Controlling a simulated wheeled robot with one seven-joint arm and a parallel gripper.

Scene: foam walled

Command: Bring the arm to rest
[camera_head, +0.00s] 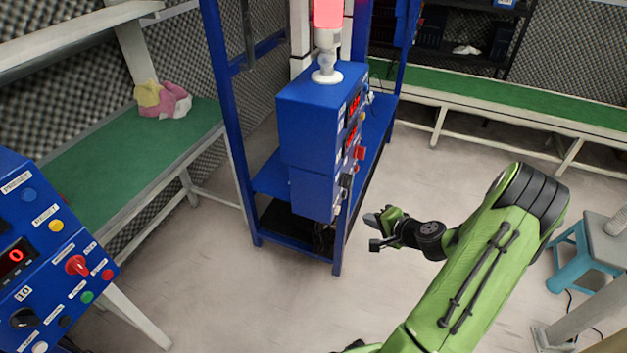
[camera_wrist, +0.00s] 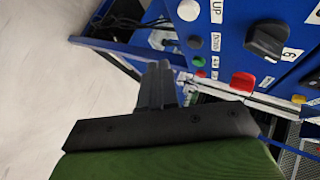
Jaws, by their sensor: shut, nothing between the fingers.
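My gripper (camera_head: 374,232) is at the end of my green arm, in the middle of the head view. It points left, toward the lower front of a blue control box, and appears apart from it. In the wrist view, the two dark fingers of my gripper (camera_wrist: 158,80) are together with nothing between them. My arm is bent, with its elbow to the right and the forearm coming back toward the middle.
The blue control box (camera_head: 308,125) stands on a blue frame (camera_head: 263,180), with a red lamp (camera_head: 328,14) above. A control panel (camera_head: 45,250) is at left. Green-topped benches (camera_head: 130,165) line the walls. A blue stool (camera_head: 572,262) stands at right. Floor (camera_head: 240,300) is clear below.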

